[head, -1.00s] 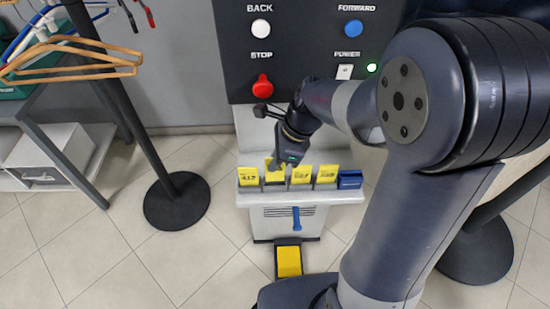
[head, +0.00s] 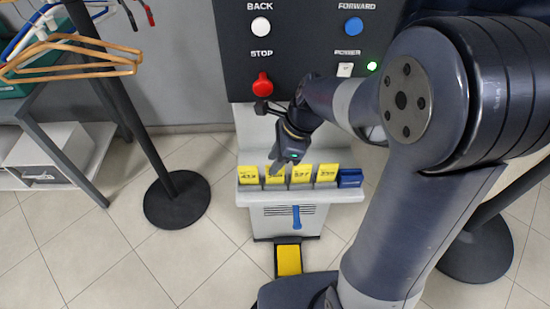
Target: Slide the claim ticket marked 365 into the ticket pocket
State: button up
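Several yellow claim tickets stand in a row on the white ledge of the machine: a left one (head: 248,175) that seems to start with 41, a second (head: 276,178), a third (head: 301,174) that looks like 327, and a fourth (head: 326,173) that seems to start with 35. The second ticket's number is partly covered and I cannot read it. My gripper (head: 273,169) points down at this second ticket, its fingertips in front of the ticket's upper part. Whether it grips the ticket is too small to tell. A blue holder (head: 350,178), probably the ticket pocket, sits at the ledge's right end.
A dark control panel (head: 300,50) with a red stop button (head: 263,87) rises behind my arm. A clothes rail base (head: 177,201) stands left, with hangers (head: 75,60) above. A yellow pedal (head: 288,260) is below the ledge.

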jog(key=p+v, duration=0.1)
jog(key=v, duration=0.9)
jog(key=shift+d, duration=0.1)
jog(key=b+x, duration=0.1)
jog(key=x, duration=0.9)
jog(key=shift+f, duration=0.15)
jog(key=shift+a+r, duration=0.25)
jog(key=shift+r, duration=0.1)
jog(key=shift+r+p, duration=0.65)
jog(key=shift+r, duration=0.15)
jog(key=shift+f, duration=0.1)
